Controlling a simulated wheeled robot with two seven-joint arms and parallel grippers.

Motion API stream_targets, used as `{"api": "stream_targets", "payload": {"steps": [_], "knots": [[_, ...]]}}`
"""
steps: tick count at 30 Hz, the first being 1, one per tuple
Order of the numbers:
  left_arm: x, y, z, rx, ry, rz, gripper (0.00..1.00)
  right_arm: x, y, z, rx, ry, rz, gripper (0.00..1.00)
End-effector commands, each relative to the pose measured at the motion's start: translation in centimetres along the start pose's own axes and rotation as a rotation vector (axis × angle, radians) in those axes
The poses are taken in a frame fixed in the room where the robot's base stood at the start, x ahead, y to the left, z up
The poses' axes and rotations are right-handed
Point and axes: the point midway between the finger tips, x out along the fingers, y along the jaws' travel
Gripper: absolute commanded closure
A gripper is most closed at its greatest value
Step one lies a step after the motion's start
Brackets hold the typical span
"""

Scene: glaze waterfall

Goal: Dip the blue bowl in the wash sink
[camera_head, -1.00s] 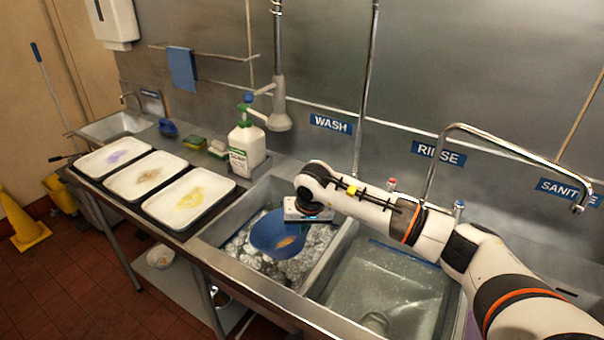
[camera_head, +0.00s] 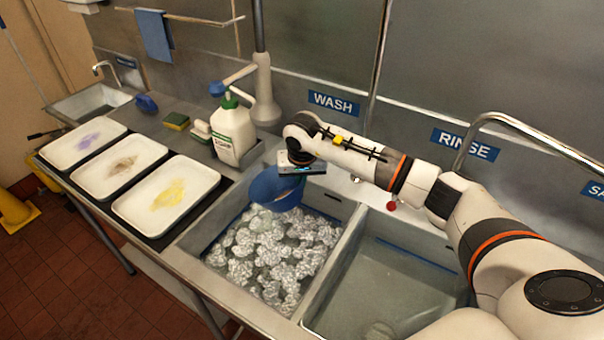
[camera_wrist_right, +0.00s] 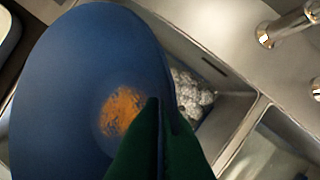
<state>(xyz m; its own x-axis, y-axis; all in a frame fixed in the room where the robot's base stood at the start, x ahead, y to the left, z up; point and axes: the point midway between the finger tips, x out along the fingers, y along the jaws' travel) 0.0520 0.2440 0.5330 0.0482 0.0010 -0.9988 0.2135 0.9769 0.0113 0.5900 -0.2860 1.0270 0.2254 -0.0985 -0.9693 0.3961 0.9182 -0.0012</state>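The blue bowl (camera_head: 278,188) is held by my right gripper (camera_head: 300,172) over the back part of the wash sink (camera_head: 205,232). It is tilted and appears above the suds. In the right wrist view the blue bowl (camera_wrist_right: 75,75) fills the left half, with an orange-brown stain (camera_wrist_right: 122,110) inside it. The dark green fingers of my right gripper (camera_wrist_right: 158,125) are closed at the bowl's rim. Foamy water covers much of the wash sink. My left gripper is not in view.
The rinse sink (camera_head: 385,285) with clear water lies right of the wash sink. A soap jug (camera_head: 233,130), a sponge (camera_head: 177,121) and three stained trays (camera_head: 165,198) stand on the left counter. A faucet pipe (camera_head: 378,70) rises behind.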

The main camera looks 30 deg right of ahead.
Motion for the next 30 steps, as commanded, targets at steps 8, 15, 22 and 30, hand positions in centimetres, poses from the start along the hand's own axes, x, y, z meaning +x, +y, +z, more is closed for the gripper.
{"api": "stream_targets", "payload": {"steps": [8, 15, 22, 30], "knots": [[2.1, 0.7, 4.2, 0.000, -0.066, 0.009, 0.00, 3.7, -0.1, -0.9, 0.001, 0.001, -0.001, 1.00], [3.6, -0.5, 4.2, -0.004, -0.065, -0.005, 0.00, 6.5, -0.1, -1.6, 0.002, 0.002, 0.000, 1.00], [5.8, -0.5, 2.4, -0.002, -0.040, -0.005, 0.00, 9.4, -0.2, -2.3, 0.001, -0.001, -0.002, 1.00], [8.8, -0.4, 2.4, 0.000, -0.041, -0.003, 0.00, 12.5, -0.1, -3.0, 0.001, -0.002, -0.001, 1.00]]}}
